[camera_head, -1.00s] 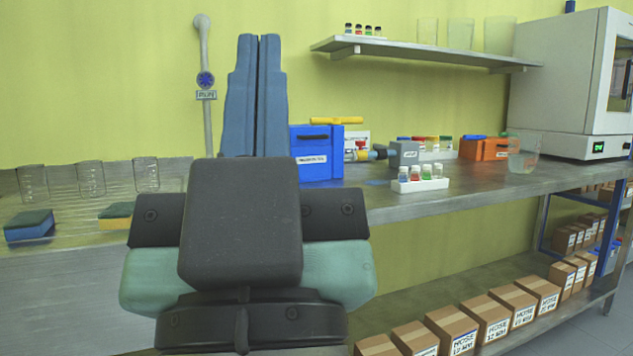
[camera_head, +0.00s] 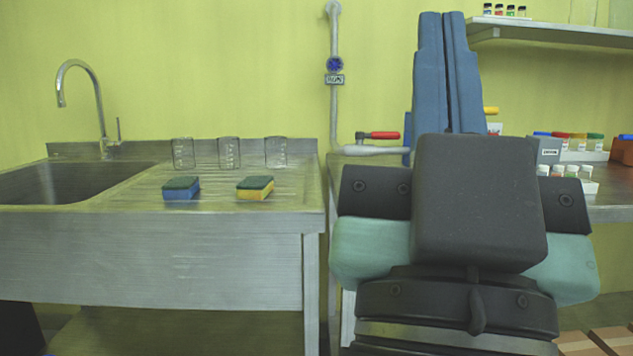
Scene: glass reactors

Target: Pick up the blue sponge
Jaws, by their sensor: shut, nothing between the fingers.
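The blue sponge (camera_head: 181,193), with a dark green top layer, lies flat on the ribbed drainboard of the sink unit at the left. A yellow sponge (camera_head: 255,192) with a green top lies to its right, apart from it. My gripper (camera_head: 442,16) points up at the right of the picture, with its two long blue fingers side by side. It is shut and empty, well to the right of both sponges. My dark wrist hides part of the bench behind it.
Several glass beakers (camera_head: 228,153) stand behind the sponges. The sink basin (camera_head: 75,182) and its tap (camera_head: 99,108) are at the left. A valve with a red handle (camera_head: 378,135) is right of the drainboard. The drainboard front is clear.

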